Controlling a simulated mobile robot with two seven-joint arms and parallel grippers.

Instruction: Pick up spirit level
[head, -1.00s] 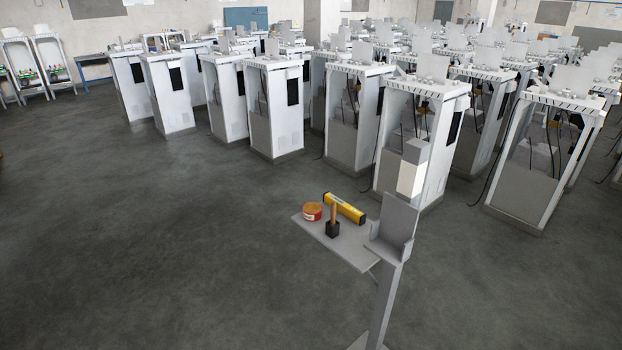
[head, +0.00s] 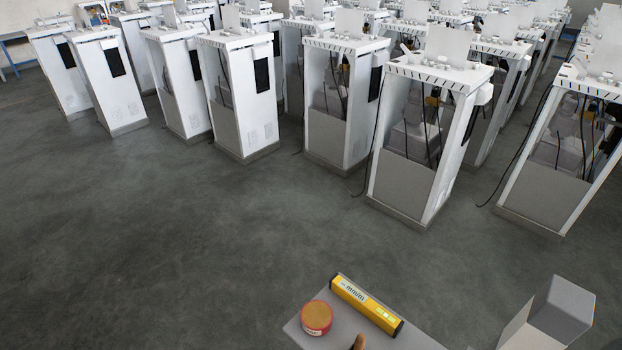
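The spirit level (head: 367,305) is a yellow bar with dark ends and printed lettering. It lies on a small grey shelf (head: 410,340) at the bottom of the head view, slanting down to the right. A round red tin (head: 316,317) with an orange-brown top sits just left of it. The brown tip of a wooden handle (head: 358,342) shows below it, cut off by the picture edge. Neither of my grippers is in view.
A grey and white box-shaped dispenser (head: 552,312) stands right of the shelf. Rows of white cabinet frames (head: 430,140) with hanging cables fill the back. The grey floor (head: 170,250) between is clear.

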